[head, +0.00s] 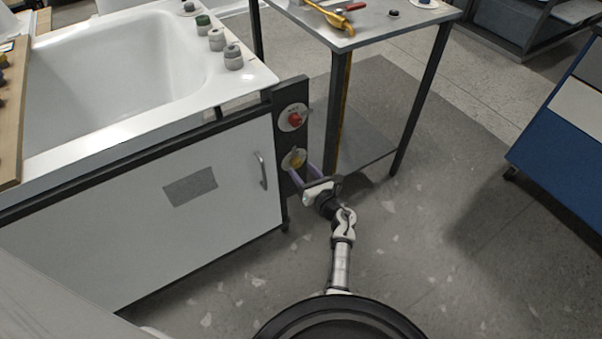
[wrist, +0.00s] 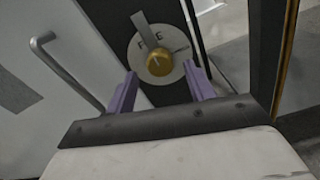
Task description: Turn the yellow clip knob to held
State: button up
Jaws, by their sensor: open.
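The yellow clip knob (head: 298,161) sits on a round pale plate low on the dark upright panel at the bathtub's corner. In the wrist view the yellow knob (wrist: 159,62) shows a grey bar pointing up and left on its plate (wrist: 176,42). My gripper (head: 302,174) is open in front of the knob. In the wrist view its two purple fingers (wrist: 160,88) stand below the knob, one to each side, apart from it as far as I can tell.
A red knob (head: 294,118) sits above on the same panel (head: 291,138). A grey door handle (head: 261,170) is to the left on the white cabinet. A metal table (head: 372,28) with tools stands to the right; its leg (head: 338,110) is near my gripper.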

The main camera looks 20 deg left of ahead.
jog(key=shift+b+x, duration=0.3)
jog(key=shift+x, duration=0.75)
jog(key=c, duration=1)
